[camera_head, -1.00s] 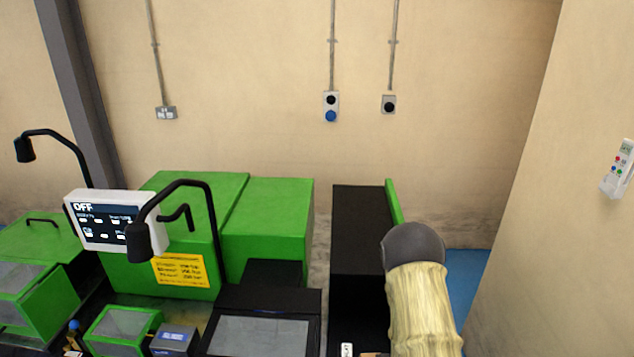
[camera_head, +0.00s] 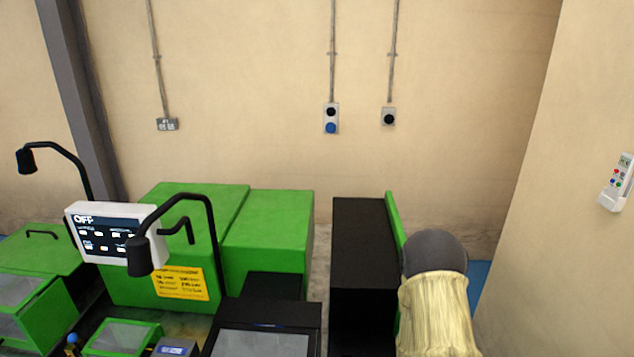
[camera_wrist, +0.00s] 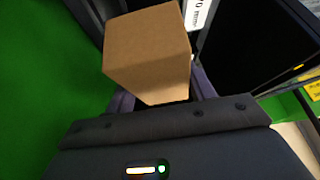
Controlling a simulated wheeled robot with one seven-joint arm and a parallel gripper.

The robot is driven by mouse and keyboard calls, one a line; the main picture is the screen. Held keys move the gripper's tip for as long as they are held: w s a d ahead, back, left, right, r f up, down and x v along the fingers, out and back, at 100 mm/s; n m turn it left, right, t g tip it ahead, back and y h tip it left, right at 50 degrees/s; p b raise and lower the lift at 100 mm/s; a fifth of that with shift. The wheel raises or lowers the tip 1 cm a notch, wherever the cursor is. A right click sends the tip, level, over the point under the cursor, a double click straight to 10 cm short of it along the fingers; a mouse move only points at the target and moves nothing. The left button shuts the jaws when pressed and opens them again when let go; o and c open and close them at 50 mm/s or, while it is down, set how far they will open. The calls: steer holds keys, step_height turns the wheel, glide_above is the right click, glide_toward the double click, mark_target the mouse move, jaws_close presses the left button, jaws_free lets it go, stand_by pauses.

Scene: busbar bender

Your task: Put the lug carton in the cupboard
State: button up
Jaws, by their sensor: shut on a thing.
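The lug carton (camera_wrist: 148,45), a plain brown cardboard box, shows large in the wrist view. My gripper (camera_wrist: 165,98) is shut on it, with a finger on either side of its lower part. The carton looks tilted in this view. A black cupboard-like box (camera_head: 363,240) with a green side panel stands right of the green machine in the head view, and my arm is in front of its right side. In the wrist view a dark open space (camera_wrist: 255,40) lies to the right of the carton; I cannot tell if it is the cupboard's inside. The head view does not show the carton.
The green bender (camera_head: 265,230) fills the left, with an OFF screen (camera_head: 108,235) and black lamp arms (camera_head: 185,200). A narrow gap separates it from the black box. A wall (camera_head: 570,200) stands close on the right. A green surface (camera_wrist: 40,90) is left of my gripper.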

step_height(320, 180, up, 5)
steer(key=shift+r+p, duration=0.2)
steer(key=shift+p, duration=0.6)
step_height(320, 180, down, 8)
steer(key=b, duration=0.3)
steer(key=shift+r, duration=0.15)
steer(key=shift+r, duration=0.1)
